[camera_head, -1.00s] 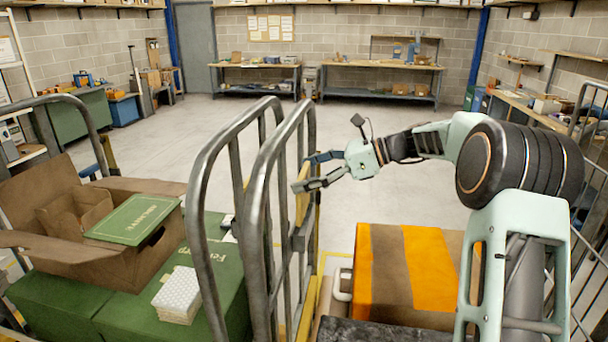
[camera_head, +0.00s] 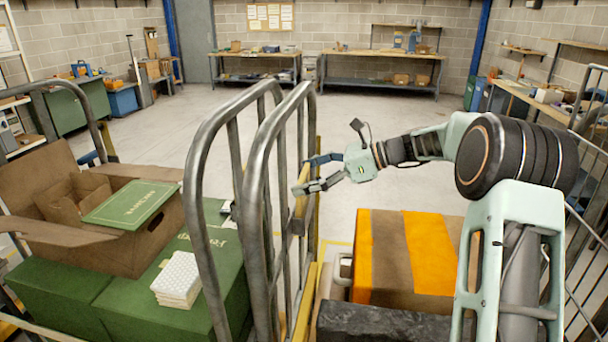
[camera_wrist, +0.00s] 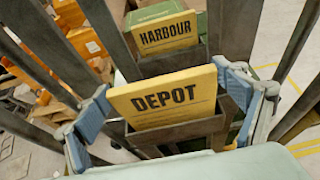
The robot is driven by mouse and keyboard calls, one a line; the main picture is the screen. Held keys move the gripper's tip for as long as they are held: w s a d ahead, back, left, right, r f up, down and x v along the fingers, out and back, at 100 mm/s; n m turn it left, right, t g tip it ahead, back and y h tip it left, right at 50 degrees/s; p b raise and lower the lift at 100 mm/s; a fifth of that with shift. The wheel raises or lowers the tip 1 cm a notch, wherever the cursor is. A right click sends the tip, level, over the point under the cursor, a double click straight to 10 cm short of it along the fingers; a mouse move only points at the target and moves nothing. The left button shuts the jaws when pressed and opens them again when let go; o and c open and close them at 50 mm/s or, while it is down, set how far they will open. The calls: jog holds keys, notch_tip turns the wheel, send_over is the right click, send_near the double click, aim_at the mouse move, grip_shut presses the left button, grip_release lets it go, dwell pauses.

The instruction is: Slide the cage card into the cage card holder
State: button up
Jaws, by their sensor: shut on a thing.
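The cage card is a yellow card marked DEPOT (camera_wrist: 165,97) in the wrist view. My gripper (camera_wrist: 165,98) is shut on it, with one blue-padded finger at each side edge. The card's lower edge is hidden behind the front lip of a dark metal cage card holder (camera_wrist: 178,137) on the cage rails. The card looks upright and slightly tilted in the picture. How deep it sits cannot be told. In the head view my gripper (camera_head: 306,174) is beside the cage rail, with the yellow card (camera_head: 301,186) seen nearly edge-on.
A second yellow card marked HARBOUR (camera_wrist: 168,34) sits in another holder behind. Grey tube rails (camera_head: 262,170) stand left of my gripper. Green boxes (camera_head: 60,290) and an open carton (camera_head: 150,235) lie left. An orange-striped box (camera_head: 385,260) lies below my arm.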

jog(key=o, duration=1.2)
jog(key=v, duration=1.2)
jog(key=shift+r, duration=0.1)
